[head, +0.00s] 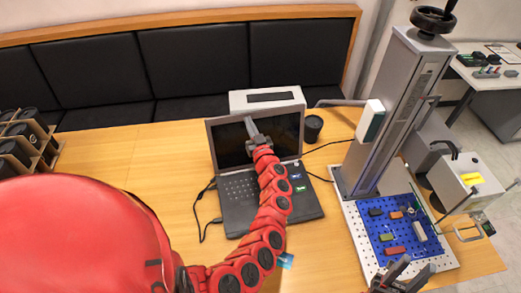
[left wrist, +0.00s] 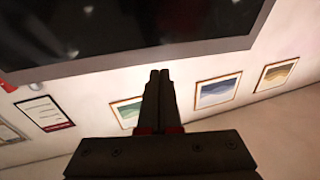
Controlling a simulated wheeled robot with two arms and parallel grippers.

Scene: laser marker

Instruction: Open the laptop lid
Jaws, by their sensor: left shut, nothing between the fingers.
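The laptop (head: 240,205) stands on the wooden table with its lid (head: 285,132) raised and its dark screen and keyboard showing. My left gripper (head: 250,124) is shut and empty, in front of the screen in the head view. Its fingers cover part of the screen; I cannot tell whether they touch it. In the left wrist view the closed fingertips (left wrist: 159,76) point at the lower edge of a dark glossy panel (left wrist: 130,25); I cannot tell whether it is the lid. My right gripper (head: 405,272) is at the bottom right, its fingers apart, away from the laptop.
A white box-like device (head: 266,98) stands behind the laptop, a dark cup (head: 313,128) to its right. A tall grey column (head: 392,110) and a blue pegboard (head: 395,235) stand at the right. Cables lie beside the laptop.

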